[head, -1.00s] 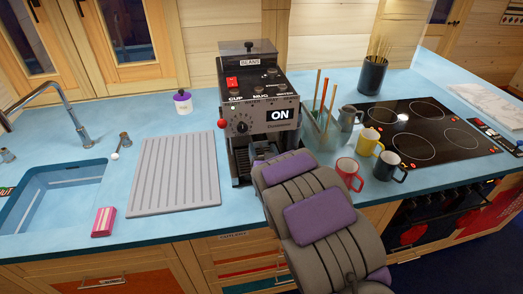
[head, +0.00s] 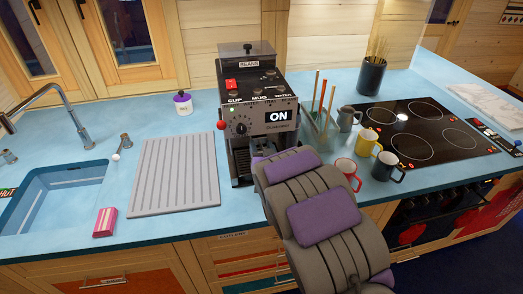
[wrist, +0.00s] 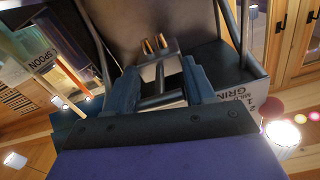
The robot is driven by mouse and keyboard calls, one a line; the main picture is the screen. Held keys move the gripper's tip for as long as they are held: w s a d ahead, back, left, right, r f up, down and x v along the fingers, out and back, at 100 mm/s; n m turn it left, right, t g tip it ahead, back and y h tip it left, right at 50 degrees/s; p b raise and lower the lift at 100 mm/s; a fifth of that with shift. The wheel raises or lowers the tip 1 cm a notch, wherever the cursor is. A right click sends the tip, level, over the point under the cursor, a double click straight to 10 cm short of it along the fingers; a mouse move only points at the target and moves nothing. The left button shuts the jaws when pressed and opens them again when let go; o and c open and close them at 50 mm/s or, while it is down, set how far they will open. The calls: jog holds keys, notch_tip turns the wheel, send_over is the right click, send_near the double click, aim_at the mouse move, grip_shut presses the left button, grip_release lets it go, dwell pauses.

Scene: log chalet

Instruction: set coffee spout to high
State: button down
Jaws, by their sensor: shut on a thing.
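The coffee machine (head: 257,88) stands on the blue counter, with a beans hopper on top, a red switch and a display reading ON. My arm reaches to its lower front and hides my gripper and the spout area in the head view. In the wrist view my gripper (wrist: 162,75) has its two blue-grey jaws around a grey metal spout piece (wrist: 160,68) with two gold-coloured tips. The jaws are shut on this piece, which sits in front of the machine's dark body. The spout's height setting cannot be read.
A ribbed drain board (head: 175,172) and a sink (head: 45,205) lie left. A clear holder with sticks (head: 318,130), several mugs (head: 388,166) and a black cooktop (head: 415,135) are right of the machine, close to my arm. The counter front edge runs below.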

jog(key=shift+r, duration=0.35)
jog(key=c, duration=0.7)
grip_release()
jog(key=shift+c, duration=0.2)
jog(key=shift+o, duration=1.3)
jog(key=shift+a, duration=0.1)
jog(key=shift+d, duration=0.2)
jog(key=shift+w+f, duration=0.15)
jog(key=shift+w, duration=0.05)
jog(key=shift+s+a, duration=0.1)
jog(key=shift+s, duration=0.05)
